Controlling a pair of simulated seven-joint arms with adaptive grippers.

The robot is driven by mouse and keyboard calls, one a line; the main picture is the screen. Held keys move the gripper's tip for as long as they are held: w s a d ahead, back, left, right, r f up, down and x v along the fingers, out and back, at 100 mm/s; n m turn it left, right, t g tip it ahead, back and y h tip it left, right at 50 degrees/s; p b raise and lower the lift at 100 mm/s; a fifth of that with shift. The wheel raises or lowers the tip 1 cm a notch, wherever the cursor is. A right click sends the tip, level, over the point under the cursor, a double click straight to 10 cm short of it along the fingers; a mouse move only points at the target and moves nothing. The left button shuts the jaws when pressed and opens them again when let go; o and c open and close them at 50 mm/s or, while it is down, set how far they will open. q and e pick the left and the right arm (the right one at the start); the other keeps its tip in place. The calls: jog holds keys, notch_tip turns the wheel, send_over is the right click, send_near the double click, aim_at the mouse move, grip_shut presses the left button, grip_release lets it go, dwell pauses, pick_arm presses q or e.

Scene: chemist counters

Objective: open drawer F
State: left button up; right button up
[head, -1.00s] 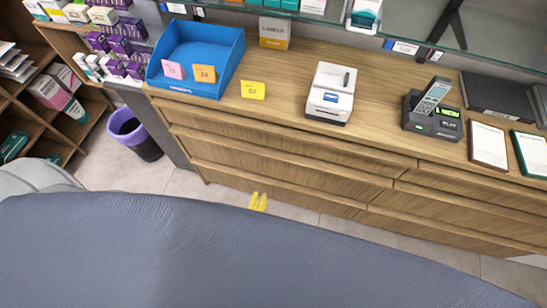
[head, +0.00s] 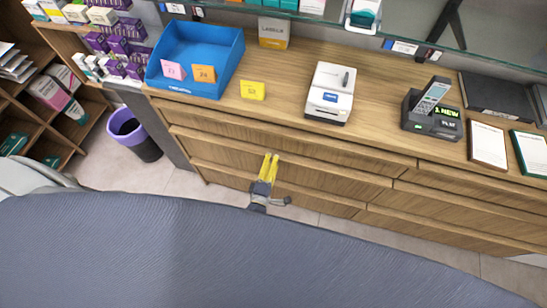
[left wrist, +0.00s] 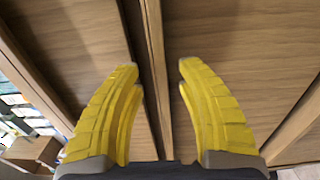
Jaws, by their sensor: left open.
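The wooden counter front holds several drawers in a left column and a right column. No letters show on them, so I cannot tell which is drawer F. My left gripper (head: 270,156), with yellow fingers, is in front of the left column's middle drawer (head: 320,177). In the left wrist view the left gripper (left wrist: 157,66) is open and empty. A wooden drawer edge (left wrist: 154,50) runs between its fingertips, and I cannot tell whether they touch it. The drawers look closed. My right gripper is not in view.
A purple bin (head: 136,136) stands on the floor at left. A grey-blue rounded surface (head: 250,260) fills the foreground.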

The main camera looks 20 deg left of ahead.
pick_arm(q)
jog(key=shift+w, duration=1)
grip_shut()
